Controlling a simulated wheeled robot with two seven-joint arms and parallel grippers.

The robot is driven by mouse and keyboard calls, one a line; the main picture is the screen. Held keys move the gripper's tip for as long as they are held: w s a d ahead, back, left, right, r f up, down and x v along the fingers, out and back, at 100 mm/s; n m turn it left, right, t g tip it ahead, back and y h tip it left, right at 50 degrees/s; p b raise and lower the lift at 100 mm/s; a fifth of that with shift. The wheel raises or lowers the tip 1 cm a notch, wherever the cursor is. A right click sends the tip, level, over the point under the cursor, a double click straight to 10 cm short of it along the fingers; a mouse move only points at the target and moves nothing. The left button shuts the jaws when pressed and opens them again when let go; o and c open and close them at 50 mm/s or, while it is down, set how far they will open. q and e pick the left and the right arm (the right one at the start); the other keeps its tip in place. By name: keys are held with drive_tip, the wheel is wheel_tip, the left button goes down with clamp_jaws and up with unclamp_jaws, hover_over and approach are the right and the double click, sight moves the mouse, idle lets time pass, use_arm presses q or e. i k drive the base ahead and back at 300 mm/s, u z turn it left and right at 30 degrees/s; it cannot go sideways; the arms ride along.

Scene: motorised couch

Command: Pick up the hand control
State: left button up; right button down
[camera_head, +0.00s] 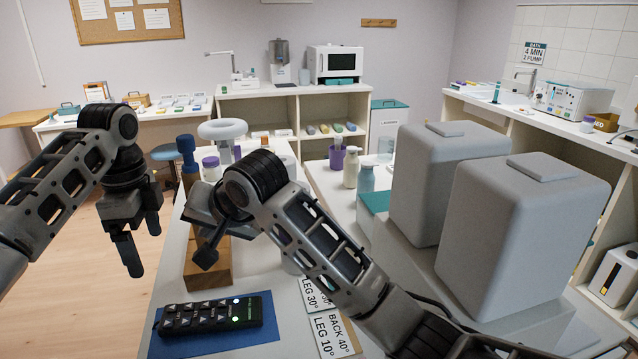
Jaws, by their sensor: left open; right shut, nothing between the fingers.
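The hand control (210,315) is a black remote with several arrow buttons and green lights. It lies flat on a blue mat (262,338) at the front of the white table. My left gripper (142,248) hangs to the left, its two fingers pointing down and apart, empty, above and to the left of the hand control. My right gripper (206,258) is above the hand control, near a wooden block, with its fingers shut and nothing seen between them. My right arm covers part of the table behind.
Cards reading "LEG 30°" (314,296) and "LEG 10°" (327,335) lie right of the mat. A wooden block (193,262) stands behind the hand control. Two large grey boxes (520,235) fill the right. Bottles (351,167) and a purple cup (337,158) stand further back. Open floor lies left.

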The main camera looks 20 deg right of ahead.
sight(242, 313)
drive_tip(key=k, duration=1)
